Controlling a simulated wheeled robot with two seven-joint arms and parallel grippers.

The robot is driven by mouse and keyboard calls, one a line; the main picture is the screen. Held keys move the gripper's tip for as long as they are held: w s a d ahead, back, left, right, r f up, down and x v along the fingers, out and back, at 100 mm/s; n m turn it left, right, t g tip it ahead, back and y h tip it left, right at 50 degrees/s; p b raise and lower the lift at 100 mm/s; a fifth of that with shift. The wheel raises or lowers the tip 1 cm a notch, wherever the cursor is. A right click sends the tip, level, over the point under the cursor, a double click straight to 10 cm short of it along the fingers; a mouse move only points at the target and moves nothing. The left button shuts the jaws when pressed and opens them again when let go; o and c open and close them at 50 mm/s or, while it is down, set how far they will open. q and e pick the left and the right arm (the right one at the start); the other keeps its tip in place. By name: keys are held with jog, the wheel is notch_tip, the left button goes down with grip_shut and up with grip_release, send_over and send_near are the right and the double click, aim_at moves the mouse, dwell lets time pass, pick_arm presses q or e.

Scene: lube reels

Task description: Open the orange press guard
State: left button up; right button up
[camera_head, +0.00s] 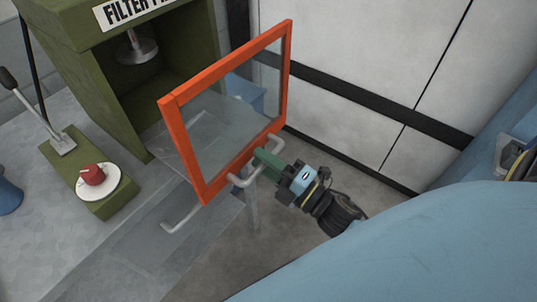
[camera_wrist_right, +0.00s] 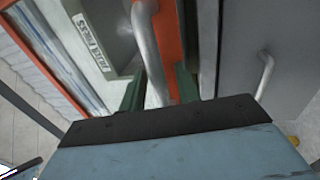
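The press guard (camera_head: 181,137) is an orange frame around a clear panel. In the head view it stands swung out from the green filter press (camera_head: 105,75), whose opening shows to its left. A bent grey handle (camera_head: 236,181) sits on the guard's lower edge. My right gripper (camera_head: 262,160), with green fingers, is at this handle. In the right wrist view the handle (camera_wrist_right: 148,45) runs between my fingers (camera_wrist_right: 160,88), with a gap beside it, so they look open around it. The guard's orange frame (camera_wrist_right: 179,50) is just behind. My left gripper is out of view.
A green control box with a red button (camera_head: 92,174) and a lever (camera_head: 62,142) stand on the grey bench left of the guard. Another grey bar handle (camera_head: 180,218) is on the bench front. Pale wall panels (camera_head: 350,45) stand behind right, with open floor before them.

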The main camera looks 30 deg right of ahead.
jog(key=b+v, duration=0.1)
jog(key=v, duration=1.2)
jog(key=shift+s, duration=0.2)
jog(key=shift+d, duration=0.1)
notch_tip(320, 180, down, 30)
jog(key=s+d+m+g+h, duration=0.25)
jog(key=m+g+h, duration=0.45)
jog(key=m, duration=0.6)
jog(key=s+a+f+m+g, duration=0.2)
jog(key=s+f+m+g, duration=0.5)
jog(key=s+f, duration=1)
jog(key=s+g, duration=0.2)
jog(key=g, duration=0.1)
jog(key=shift+a+g+h, duration=0.25)
jog(key=shift+g+h, duration=0.05)
jog(key=shift+h, duration=0.1)
